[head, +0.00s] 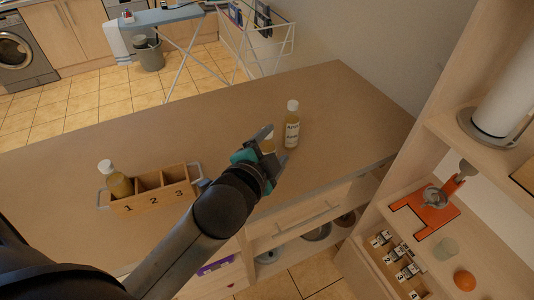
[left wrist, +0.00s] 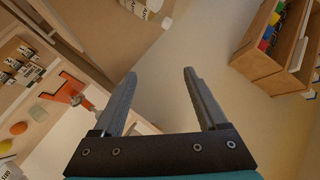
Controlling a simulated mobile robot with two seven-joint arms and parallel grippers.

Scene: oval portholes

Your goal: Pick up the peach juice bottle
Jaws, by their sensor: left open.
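A juice bottle (head: 292,124) with a white cap and a pale label stands upright on the counter. A second bottle (head: 268,145) with yellowish contents is mostly hidden behind my left gripper (head: 275,147). A third bottle (head: 117,181) stands in the compartment marked 1 of a wooden box (head: 148,203). I cannot read which bottle is the peach juice. In the left wrist view my left gripper (left wrist: 160,74) is open with nothing between its fingers. A labelled bottle (left wrist: 140,8) shows at the top edge there, apart from the fingers. My right gripper is not in view.
The wooden counter (head: 200,125) is otherwise mostly clear. A shelf unit at the right holds an orange metal stand (head: 424,212), an orange fruit (head: 464,280), small labelled jars (head: 400,268) and a paper roll (head: 506,95). A drying rack (head: 262,45) stands behind the counter.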

